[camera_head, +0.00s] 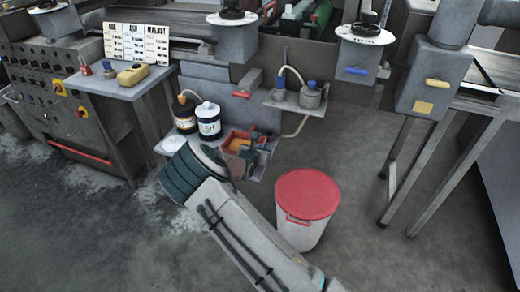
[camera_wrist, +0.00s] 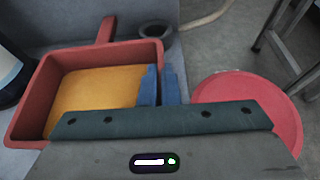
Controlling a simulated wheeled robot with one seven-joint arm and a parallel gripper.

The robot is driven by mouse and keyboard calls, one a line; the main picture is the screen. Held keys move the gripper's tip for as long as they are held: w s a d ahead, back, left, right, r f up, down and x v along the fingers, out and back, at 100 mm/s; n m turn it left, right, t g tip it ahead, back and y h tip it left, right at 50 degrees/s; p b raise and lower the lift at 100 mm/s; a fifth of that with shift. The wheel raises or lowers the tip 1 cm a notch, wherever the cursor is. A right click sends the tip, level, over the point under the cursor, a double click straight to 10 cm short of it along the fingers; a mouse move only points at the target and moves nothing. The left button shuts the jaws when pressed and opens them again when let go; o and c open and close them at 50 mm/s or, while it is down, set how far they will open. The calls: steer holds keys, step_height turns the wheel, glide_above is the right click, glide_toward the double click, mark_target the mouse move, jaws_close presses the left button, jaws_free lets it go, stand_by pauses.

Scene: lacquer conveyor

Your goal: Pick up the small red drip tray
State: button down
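The small red drip tray (camera_wrist: 87,52) fills the left of the wrist view, with an orange-yellow layer inside and a red handle at its far side. In the head view the tray (camera_head: 229,138) is on a low grey shelf, partly hidden by my arm. My gripper's two blue fingers (camera_wrist: 160,85) stand one inside and one outside the tray's right wall, close together with the wall between them. They look shut on that wall. The near part of the tray is hidden by my gripper's body. I cannot tell whether the tray is lifted.
A white bucket with a red lid (camera_head: 307,195) stands on the floor right of my arm. A white bottle (camera_head: 208,121) and a dark one (camera_head: 185,115) stand left of the tray. A grey ring-shaped thing (camera_wrist: 156,38) is behind the tray. Machine legs stand at right.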

steer(key=shift+r+p, duration=0.3)
steer(key=shift+r, duration=1.35)
steer(key=s+d+r, duration=0.5)
steer(key=d+r, duration=0.1)
steer(key=d, duration=0.4)
steer(key=shift+s+r, duration=0.25)
steer(key=shift+r, duration=0.15)
steer(key=shift+s+d+r+p, duration=0.1)
steer(key=shift+d+p, duration=0.1)
steer(key=shift+p, duration=0.15)
